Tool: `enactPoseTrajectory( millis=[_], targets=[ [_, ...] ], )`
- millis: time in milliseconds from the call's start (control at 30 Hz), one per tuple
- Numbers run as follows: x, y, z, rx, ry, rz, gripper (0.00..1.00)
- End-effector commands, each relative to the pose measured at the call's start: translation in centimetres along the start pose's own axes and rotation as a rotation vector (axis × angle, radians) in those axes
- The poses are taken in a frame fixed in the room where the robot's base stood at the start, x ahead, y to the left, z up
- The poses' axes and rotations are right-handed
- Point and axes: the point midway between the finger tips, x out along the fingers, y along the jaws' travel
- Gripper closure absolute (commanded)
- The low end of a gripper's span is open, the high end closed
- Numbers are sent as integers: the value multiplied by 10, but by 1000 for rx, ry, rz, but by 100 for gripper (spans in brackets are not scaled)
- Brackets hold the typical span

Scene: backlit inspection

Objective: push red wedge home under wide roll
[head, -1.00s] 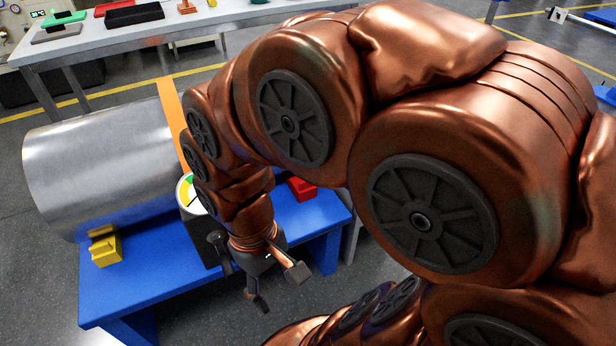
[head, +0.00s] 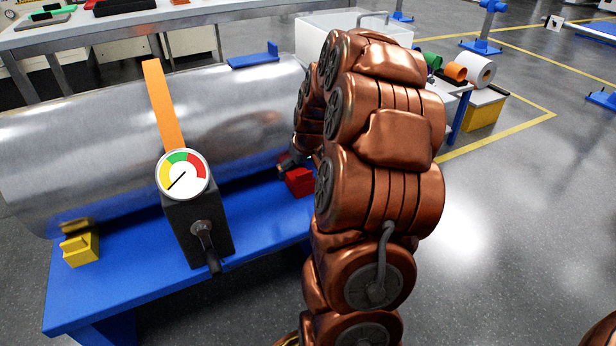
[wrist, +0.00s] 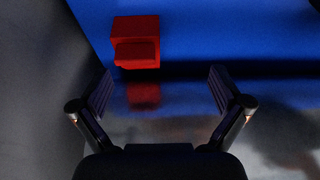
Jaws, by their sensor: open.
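The red wedge (head: 299,181) sits on the blue bench (head: 150,280) at the front right of the wide metal roll (head: 90,150). In the wrist view the red wedge (wrist: 136,42) lies beyond my fingertips, a little left of the middle, on the blue surface. The shiny roll (wrist: 180,125) shows below it there, with a red reflection. My gripper (wrist: 160,90) is open and empty, its two fingers spread apart short of the wedge. In the head view my arm hides most of the gripper and the right end of the roll.
A yellow wedge (head: 80,248) sits by the roll's left part. A dark gauge box (head: 200,225) with a lever and a coloured dial (head: 182,173) stands at the bench front. An orange strap (head: 163,105) crosses the roll. Open floor lies to the right.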

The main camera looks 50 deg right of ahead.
Motion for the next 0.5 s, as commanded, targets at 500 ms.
enactPoseTrajectory(
  millis=[500],
  targets=[
    [15, 34, -5, 25, 34, 29, 0]
  ],
)
